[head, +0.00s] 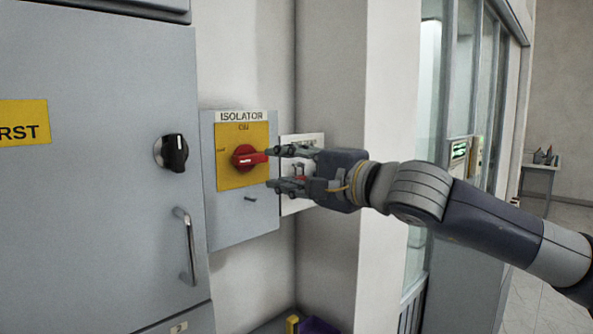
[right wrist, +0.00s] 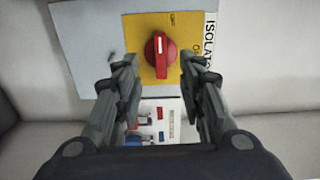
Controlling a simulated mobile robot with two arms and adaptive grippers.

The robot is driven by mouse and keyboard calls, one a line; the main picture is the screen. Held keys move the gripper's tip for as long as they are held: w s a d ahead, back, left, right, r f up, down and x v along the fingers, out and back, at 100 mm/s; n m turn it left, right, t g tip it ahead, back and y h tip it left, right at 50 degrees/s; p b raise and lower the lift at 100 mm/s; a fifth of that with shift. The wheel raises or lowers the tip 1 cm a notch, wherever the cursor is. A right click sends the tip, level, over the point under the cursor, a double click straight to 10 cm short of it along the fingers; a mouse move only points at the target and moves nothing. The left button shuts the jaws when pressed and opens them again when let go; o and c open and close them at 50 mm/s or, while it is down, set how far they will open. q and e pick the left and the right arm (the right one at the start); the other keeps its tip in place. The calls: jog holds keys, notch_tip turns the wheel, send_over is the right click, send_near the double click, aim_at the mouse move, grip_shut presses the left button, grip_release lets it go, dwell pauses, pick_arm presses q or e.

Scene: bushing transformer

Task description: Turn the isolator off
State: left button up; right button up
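The isolator is a grey wall box (head: 240,222) with a yellow plate (head: 229,177) and a red rotary knob (head: 249,158). In the right wrist view the red knob (right wrist: 160,56) lies ahead, between the fingers. My right gripper (head: 269,168) is open, its fingertips just right of the knob's handle, one above and one below its level. In the right wrist view my right gripper (right wrist: 165,80) shows nothing held between its fingers. Whether the fingertips touch the knob is unclear. My left gripper is not in view.
A grey cabinet (head: 90,220) with a black rotary switch (head: 171,153) and a metal handle (head: 187,247) stands left of the isolator. A white panel (head: 290,205) with small switches is behind my right gripper. A wall corner (head: 335,250) juts out to the right.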

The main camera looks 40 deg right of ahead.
jog(key=shift+s+d, duration=0.15)
jog(key=shift+s, duration=1)
jog(key=shift+f, duration=0.1)
